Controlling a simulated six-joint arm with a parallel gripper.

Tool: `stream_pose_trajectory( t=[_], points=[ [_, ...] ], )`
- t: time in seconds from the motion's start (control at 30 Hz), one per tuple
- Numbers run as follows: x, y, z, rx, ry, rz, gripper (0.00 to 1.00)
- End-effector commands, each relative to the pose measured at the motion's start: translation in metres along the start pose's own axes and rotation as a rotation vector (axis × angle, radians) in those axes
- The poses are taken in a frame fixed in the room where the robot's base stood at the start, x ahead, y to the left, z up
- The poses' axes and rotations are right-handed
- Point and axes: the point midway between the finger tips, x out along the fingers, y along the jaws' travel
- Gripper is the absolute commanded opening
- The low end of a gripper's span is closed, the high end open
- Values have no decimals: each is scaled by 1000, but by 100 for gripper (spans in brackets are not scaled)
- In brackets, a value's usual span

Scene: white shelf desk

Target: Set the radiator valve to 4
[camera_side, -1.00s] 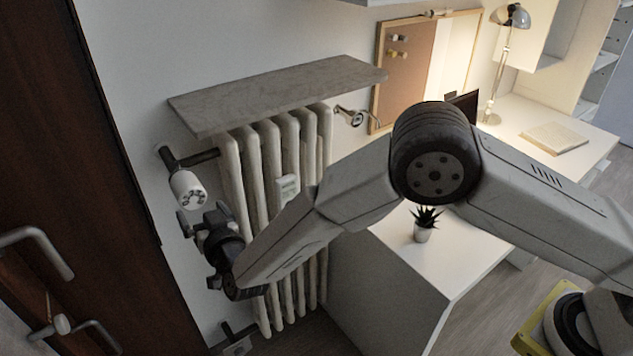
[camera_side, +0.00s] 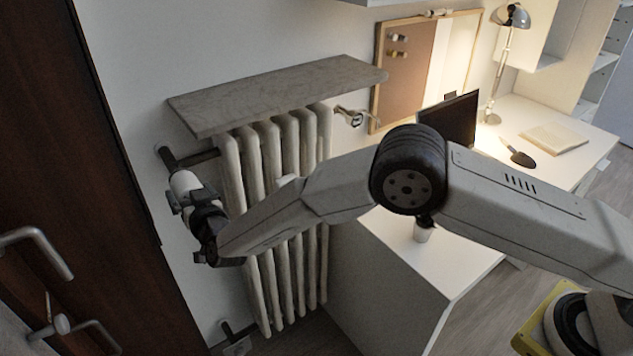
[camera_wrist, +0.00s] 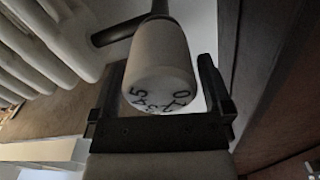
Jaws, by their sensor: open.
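The radiator valve (camera_side: 183,182) is a white knob on a dark pipe at the upper left of the radiator (camera_side: 268,215). In the wrist view the valve knob (camera_wrist: 160,62) shows dark numbers on its end face; 0, 1, 2, 3, 4 and 5 can be made out, with 3 near the bottom. My gripper (camera_side: 188,203) is at the knob's lower end in the side view. In the wrist view my gripper (camera_wrist: 164,90) is open, with one finger on each side of the knob and gaps visible. I cannot tell whether any finger touches it.
A wooden shelf board (camera_side: 275,92) lies above the radiator, close over the valve. A dark wooden door (camera_side: 75,150) with metal handles stands to the left. The white desk (camera_side: 415,265) with a small pot (camera_side: 423,234) is below my arm.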

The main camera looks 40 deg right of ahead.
Motion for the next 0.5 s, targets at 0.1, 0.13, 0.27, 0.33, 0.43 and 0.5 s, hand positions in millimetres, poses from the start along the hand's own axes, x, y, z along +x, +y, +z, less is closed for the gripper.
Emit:
stream_pose_trajectory(
  t=[0.1, 0.13, 0.27, 0.33, 0.43, 0.5],
  points=[
    [1, 0, 0, 0, 0, 0, 100],
    [1, 0, 0, 0, 0, 0, 100],
    [1, 0, 0, 0, 0, 0, 100],
    [1, 0, 0, 0, 0, 0, 87],
    [1, 0, 0, 0, 0, 0, 56],
    [1, 0, 0, 0, 0, 0, 33]
  ],
)
